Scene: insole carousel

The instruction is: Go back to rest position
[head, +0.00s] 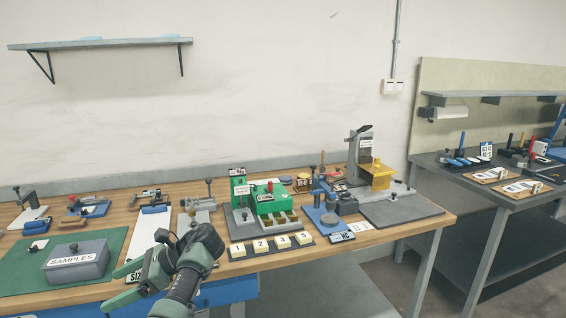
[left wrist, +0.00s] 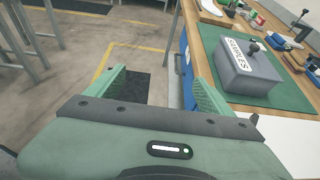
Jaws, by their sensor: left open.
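My left gripper (head: 128,283) is in front of the workbench's near edge in the head view, next to the grey samples box. In the left wrist view its two green fingers (left wrist: 153,92) stand wide apart with nothing between them. Floor shows through the gap. My right gripper is in neither view.
The wooden workbench (head: 416,220) carries a grey SAMPLES box (head: 78,264) on a green mat (head: 22,279), a green machine (head: 268,200) and numbered blocks (head: 260,246). The box also shows in the left wrist view (left wrist: 248,75). A dark bench (head: 440,163) stands right. Open floor lies left of the workbench in the wrist view.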

